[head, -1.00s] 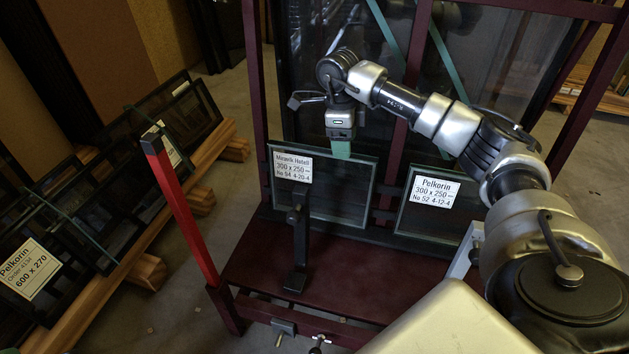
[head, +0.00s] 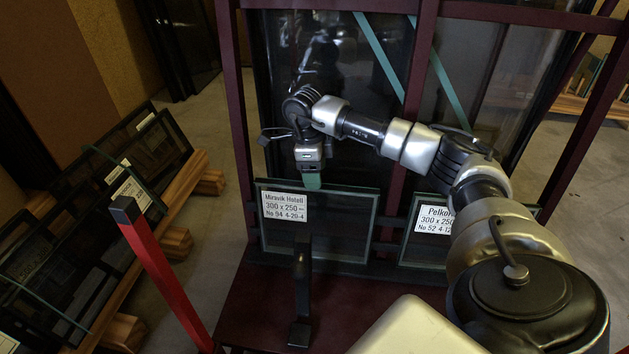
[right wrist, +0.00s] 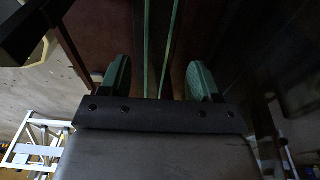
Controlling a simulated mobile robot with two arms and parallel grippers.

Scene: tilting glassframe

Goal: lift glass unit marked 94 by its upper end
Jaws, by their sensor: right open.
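The glass unit marked 94 (head: 345,232) stands upright on the dark red rack, its white label at its upper left. My right gripper (head: 312,183) points down at the middle of its upper edge. In the right wrist view, the open gripper (right wrist: 160,78) has one green-padded finger on each side of the unit's pale green edge lines (right wrist: 147,45), with a gap on both sides. How far down the fingers reach past the edge is hard to tell. My left gripper is not in view.
A second glass unit marked 52 (head: 412,250) stands to the right, partly behind my right arm. A black upright post (head: 301,285) stands in front of unit 94. A red post (head: 160,275) is at the left, near stacked frames on timber. Large dark panes stand behind.

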